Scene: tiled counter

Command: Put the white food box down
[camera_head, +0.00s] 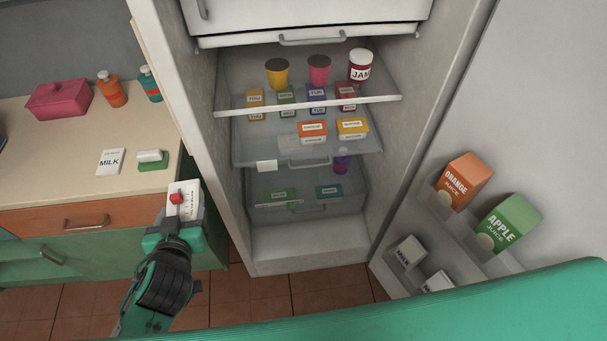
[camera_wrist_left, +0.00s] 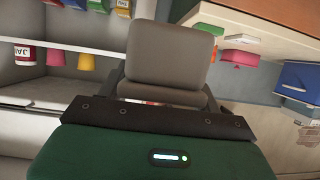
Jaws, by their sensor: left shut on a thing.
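A white food box (camera_head: 190,194) with dark lettering and a red patch is held at the tip of my left gripper (camera_head: 182,212). The gripper is shut on it. The box is in front of the counter's right end, near the fridge's left wall. The gripper hides the lower part of the box. In the left wrist view, the gripper's broad grey-brown part (camera_wrist_left: 170,60) fills the middle, and only a small red and white bit shows below it. My right gripper is not in view.
The counter (camera_head: 60,180) holds a milk carton (camera_head: 111,161), a green-and-white box (camera_head: 152,160), a pink box (camera_head: 58,100) and bottles. The open fridge (camera_head: 300,240) has filled shelves. Its door (camera_head: 500,130) holds juice cartons.

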